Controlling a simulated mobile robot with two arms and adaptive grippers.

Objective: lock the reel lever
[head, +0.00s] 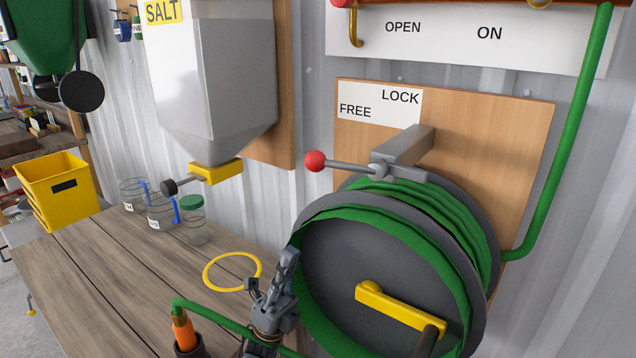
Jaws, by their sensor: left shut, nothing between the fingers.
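The reel lever (342,165) is a grey rod with a red ball at its left end. It sticks out to the left, nearly level, from a grey pivot on the bracket (405,147) above the hose reel (365,265). A white sign (380,104) behind it reads FREE at lower left and LOCK at upper right. The lever points to the left, below the FREE word. My left gripper (290,256) is shut and empty, pointing up at the reel's left rim, well below the red ball. It is apart from the lever. My right gripper is not in view.
Green hose (562,140) runs from the reel up the right side. A yellow crank (400,308) sits on the reel's face. A salt hopper (210,80) hangs at left above several jars. An orange nozzle (184,330) and a yellow ring (232,257) are on the wooden bench (90,285).

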